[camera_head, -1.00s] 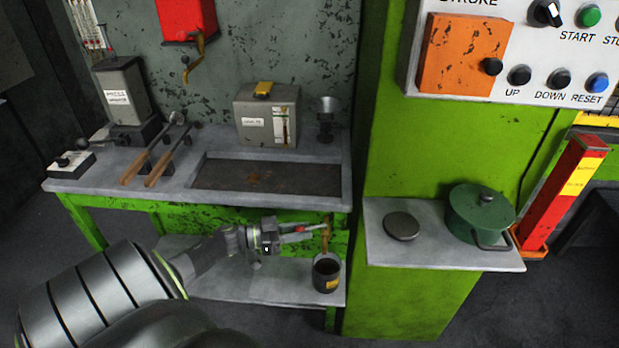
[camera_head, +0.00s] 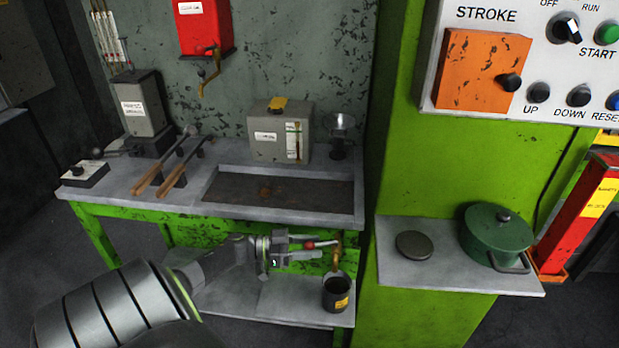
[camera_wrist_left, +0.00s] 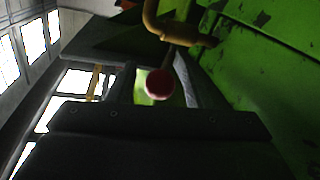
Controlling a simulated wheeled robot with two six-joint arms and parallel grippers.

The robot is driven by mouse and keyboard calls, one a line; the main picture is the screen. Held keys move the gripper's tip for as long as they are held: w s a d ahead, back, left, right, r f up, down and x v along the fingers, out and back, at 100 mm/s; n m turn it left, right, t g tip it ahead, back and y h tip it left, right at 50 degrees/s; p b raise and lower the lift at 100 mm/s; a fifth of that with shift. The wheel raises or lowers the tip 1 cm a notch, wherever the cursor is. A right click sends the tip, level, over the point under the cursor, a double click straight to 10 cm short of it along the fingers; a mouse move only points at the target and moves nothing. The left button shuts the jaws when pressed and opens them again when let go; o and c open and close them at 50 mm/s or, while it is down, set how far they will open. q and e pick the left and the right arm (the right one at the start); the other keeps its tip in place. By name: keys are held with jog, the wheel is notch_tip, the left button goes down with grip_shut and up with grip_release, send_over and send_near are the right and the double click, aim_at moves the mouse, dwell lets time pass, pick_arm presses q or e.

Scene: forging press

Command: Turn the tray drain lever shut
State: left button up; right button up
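The tray drain is a brass pipe (camera_head: 336,259) under the right front of the bench tray (camera_head: 280,190). Its lever has a red knob (camera_head: 311,245) and sticks out to the left. My left gripper (camera_head: 308,244) is at the lever from the left, with its fingers around the knob. In the left wrist view the red knob (camera_wrist_left: 160,84) sits between the two dark fingers, with gaps visible beside it, so the gripper looks open. The brass pipe (camera_wrist_left: 180,28) is just beyond. My right gripper is not in view.
A dark bucket (camera_head: 336,292) stands on the lower shelf below the drain. The green press column (camera_head: 440,160) is close on the right, with a side shelf (camera_head: 400,268) carrying a green pot (camera_head: 495,238). The green bench frame runs close beside the lever.

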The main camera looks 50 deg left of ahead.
pick_arm(q)
jog(key=shift+a, duration=0.1)
jog(key=b+v, duration=0.4)
jog(key=v, duration=1.3)
jog(key=shift+s, duration=0.2)
